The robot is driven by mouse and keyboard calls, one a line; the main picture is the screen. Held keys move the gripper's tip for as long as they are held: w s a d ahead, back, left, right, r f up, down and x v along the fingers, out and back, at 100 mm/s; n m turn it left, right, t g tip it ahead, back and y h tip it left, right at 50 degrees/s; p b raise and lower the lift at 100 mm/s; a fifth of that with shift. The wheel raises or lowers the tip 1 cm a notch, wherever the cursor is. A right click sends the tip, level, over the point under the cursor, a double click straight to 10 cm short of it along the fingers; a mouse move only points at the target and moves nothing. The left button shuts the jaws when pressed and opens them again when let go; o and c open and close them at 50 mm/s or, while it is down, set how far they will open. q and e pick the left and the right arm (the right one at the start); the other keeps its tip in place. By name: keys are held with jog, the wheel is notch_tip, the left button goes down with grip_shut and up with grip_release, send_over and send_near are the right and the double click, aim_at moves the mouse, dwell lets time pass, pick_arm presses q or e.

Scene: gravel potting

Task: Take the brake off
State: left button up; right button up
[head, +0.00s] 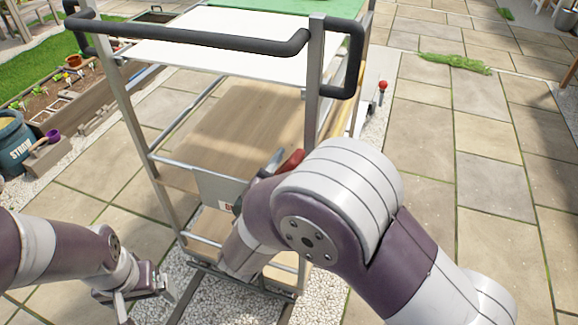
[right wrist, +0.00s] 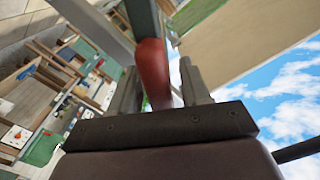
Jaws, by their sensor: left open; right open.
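The brake lever with a red handle (head: 291,162) is on the right side of the metal trolley (head: 315,80). In the head view my right forearm hides much of the handle and most of the right gripper. In the right wrist view the red handle (right wrist: 153,72) lies between the two fingers of my right gripper (right wrist: 160,82). The gripper is open around it, and I cannot tell whether a finger touches it. My left gripper (head: 140,296) is open and empty at the lower left, low beside the trolley and away from the lever.
The trolley has a black push handle (head: 200,38), a white top and wooden shelves (head: 240,125). A lever with a red knob (head: 383,86) stands beyond it on the right. A planter (head: 60,105) and a dark container (head: 15,143) are at left. Paving (head: 490,180) at right is clear.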

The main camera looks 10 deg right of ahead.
jog(key=shift+w+d, duration=0.25)
grip_shut()
